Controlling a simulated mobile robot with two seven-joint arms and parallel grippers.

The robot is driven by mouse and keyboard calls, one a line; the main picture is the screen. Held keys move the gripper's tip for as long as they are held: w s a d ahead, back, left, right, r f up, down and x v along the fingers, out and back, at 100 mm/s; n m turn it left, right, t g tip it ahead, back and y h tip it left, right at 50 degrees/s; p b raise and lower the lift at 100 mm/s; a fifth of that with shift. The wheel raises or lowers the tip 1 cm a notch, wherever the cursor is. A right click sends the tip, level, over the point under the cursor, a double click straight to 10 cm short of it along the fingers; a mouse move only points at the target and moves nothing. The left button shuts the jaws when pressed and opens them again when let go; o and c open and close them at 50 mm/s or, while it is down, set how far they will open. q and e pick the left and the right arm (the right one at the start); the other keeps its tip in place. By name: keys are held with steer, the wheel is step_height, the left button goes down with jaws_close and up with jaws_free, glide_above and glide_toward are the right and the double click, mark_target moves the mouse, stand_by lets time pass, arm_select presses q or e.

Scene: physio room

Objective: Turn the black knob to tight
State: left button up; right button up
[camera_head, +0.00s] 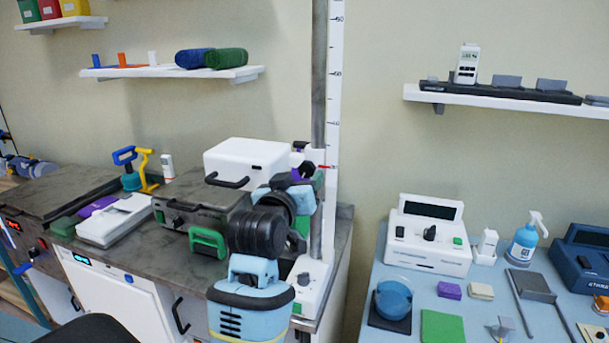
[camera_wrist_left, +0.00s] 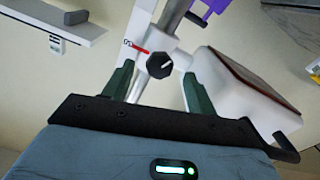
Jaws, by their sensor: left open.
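The black knob (camera_wrist_left: 159,65) sits on the white clamp of an upright pole in the left wrist view, with a pale mark on its face. In the head view the knob (camera_head: 307,169) is partly hidden behind my left gripper. My left gripper (camera_wrist_left: 157,88) is open. Its two green fingers stand on either side of the knob in the wrist view, with gaps on both sides and no contact visible. In the head view my left gripper (camera_head: 304,204) is in front of the pole. My right gripper is not in view.
The white scale strip (camera_head: 334,90) runs up the pole (camera_head: 319,75), with a red pointer beside the clamp. A white box (camera_head: 245,155) with a black handle is close left of the pole. A blue table (camera_head: 385,329) with devices stands at right. Shelves hang on the wall.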

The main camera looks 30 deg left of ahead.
mark_target(307, 169)
arm_select(q)
steer(key=shift+x, duration=1.45)
steer(key=c, duration=1)
